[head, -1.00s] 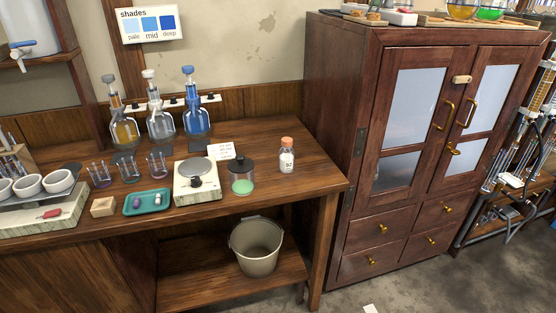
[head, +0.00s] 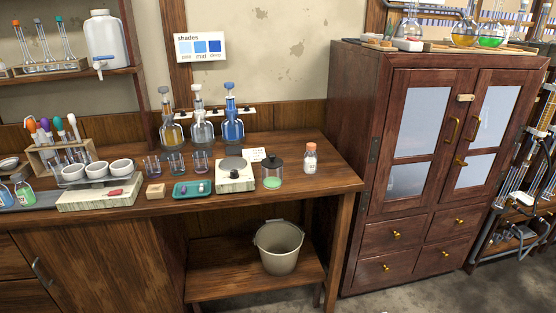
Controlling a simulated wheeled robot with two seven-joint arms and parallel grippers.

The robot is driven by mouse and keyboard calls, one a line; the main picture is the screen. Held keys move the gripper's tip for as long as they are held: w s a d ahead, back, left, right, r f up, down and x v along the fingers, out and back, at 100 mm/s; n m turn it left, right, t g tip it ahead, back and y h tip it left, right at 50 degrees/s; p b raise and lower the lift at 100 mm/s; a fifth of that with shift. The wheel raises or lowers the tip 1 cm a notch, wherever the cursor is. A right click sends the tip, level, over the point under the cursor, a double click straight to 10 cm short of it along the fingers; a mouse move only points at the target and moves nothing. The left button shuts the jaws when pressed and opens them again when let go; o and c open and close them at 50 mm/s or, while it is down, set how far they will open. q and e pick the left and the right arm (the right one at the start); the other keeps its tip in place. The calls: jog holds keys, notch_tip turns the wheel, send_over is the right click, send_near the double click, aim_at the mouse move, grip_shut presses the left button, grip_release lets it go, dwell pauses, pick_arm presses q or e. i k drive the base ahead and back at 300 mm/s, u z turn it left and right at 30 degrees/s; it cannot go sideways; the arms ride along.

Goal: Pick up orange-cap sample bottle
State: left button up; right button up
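The orange-cap sample bottle (head: 310,159) stands upright near the right end of the wooden bench. It is a small clear bottle with a white label and pale contents. It stands just right of a dark-lidded jar with green contents (head: 273,175), with a gap between them. Neither of my grippers shows in the head view, so their distance from the bottle cannot be told.
A balance (head: 235,178), a teal tray (head: 192,190) and a small wooden block (head: 155,191) line the bench (head: 335,184) left of the jar. Three stoppered flasks stand behind. A tall cabinet (head: 375,200) rises to the right. A bucket (head: 279,247) sits on the lower shelf.

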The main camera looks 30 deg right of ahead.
aim_at(310, 162)
jog(key=u, duration=0.15)
jog(key=i, duration=0.9)
jog(key=z, duration=0.25)
